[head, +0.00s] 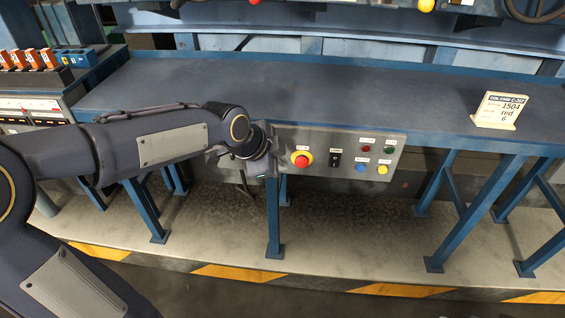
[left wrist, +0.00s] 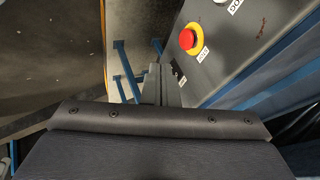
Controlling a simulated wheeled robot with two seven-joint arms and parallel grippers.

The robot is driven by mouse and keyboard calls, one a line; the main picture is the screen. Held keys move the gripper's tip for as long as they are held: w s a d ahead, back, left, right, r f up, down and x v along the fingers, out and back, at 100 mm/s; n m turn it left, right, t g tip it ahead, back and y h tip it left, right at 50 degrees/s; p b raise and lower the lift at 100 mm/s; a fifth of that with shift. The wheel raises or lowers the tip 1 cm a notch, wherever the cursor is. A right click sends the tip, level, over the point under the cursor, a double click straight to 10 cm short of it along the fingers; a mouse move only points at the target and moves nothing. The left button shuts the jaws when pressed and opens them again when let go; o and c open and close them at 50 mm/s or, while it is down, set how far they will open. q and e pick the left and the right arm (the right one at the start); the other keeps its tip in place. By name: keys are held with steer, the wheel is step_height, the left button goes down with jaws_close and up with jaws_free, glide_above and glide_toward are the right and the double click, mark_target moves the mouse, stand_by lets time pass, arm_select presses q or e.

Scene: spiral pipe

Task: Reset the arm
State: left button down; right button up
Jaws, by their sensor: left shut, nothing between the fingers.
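My left arm comes in from the left in the head view and reaches to the left end of the control panel (head: 340,150). My left gripper (head: 244,180) points down just left of the panel, in front of the table edge, and is partly hidden by the wrist. In the left wrist view its fingers (left wrist: 158,84) are together and empty, beside the panel's face. The red emergency button (head: 301,158) on its yellow ring is right of the gripper; it also shows in the left wrist view (left wrist: 188,39). My right gripper is in neither view.
The blue table (head: 380,90) is mostly bare, with a white sign card (head: 499,110) at its right. The panel has a black switch (head: 334,158) and several coloured buttons. Blue table legs (head: 273,220) stand below. Orange-topped parts (head: 33,58) sit at the far left.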

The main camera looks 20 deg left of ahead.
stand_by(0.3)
arm_select(q)
steer(key=s+a+r+n+p, duration=0.1)
steer(key=s+r+n+p, duration=0.1)
steer(key=s+n, duration=0.3)
steer(key=s+r+n+p, duration=0.1)
steer(key=s+n+p, duration=0.3)
steer(key=s, duration=0.7)
steer(key=s+a+r+n+g+p, duration=0.1)
steer(key=s+r+n+p, duration=0.1)
steer(key=s+n, duration=0.5)
steer(key=shift+s+a+r+p, duration=0.3)
steer(key=shift+s+r+p, duration=0.05)
steer(key=shift+s+p, duration=0.15)
steer(key=shift+w, duration=0.1)
